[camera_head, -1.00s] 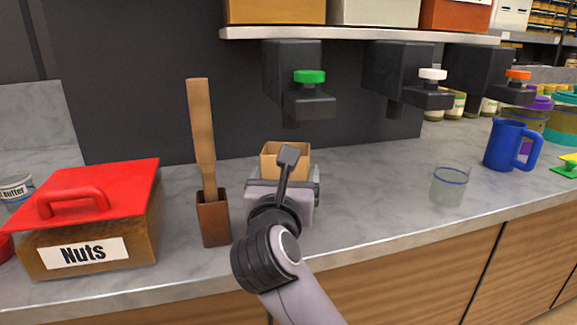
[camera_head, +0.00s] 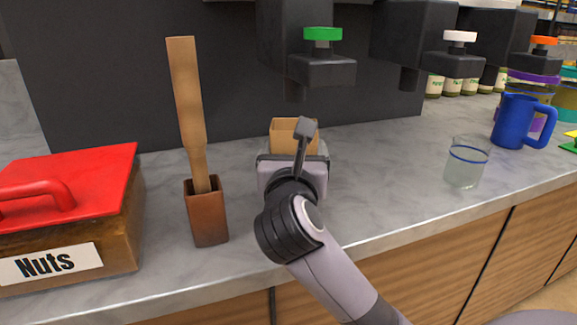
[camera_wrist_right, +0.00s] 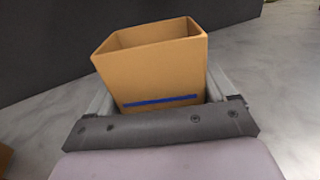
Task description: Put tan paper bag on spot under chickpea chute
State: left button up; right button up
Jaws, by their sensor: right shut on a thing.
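The tan paper bag (camera_head: 283,138) is an open-topped box shape, upright, near the back of the grey counter (camera_head: 385,165). My right gripper (camera_head: 294,160) is shut on it; in the right wrist view, the bag (camera_wrist_right: 160,72) stands between the fingers with a blue stripe on its near face. The chute with the green knob (camera_head: 322,34) hangs above, its spout (camera_head: 296,91) over the bag in the picture. Chutes with a white knob (camera_head: 460,36) and an orange knob (camera_head: 544,41) are further right. No chickpea label shows. Whether the bag touches the counter is hidden. My left gripper is out of view.
A brown holder (camera_head: 207,220) with a wooden tool (camera_head: 187,105) stands left of my gripper. The Nuts box (camera_head: 110,240) with a red lid is further left. A clear glass (camera_head: 466,165) and a blue pitcher (camera_head: 514,122) stand right. Counter between gripper and glass is clear.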

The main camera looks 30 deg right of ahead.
jog(key=shift+f, duration=0.45)
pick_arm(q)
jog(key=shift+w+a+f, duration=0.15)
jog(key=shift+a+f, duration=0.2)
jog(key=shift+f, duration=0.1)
pick_arm(e)
jog(key=shift+r, duration=0.1)
jog(key=o, duration=0.9)
jog(key=shift+c, duration=0.2)
jog(key=v, duration=1.2)
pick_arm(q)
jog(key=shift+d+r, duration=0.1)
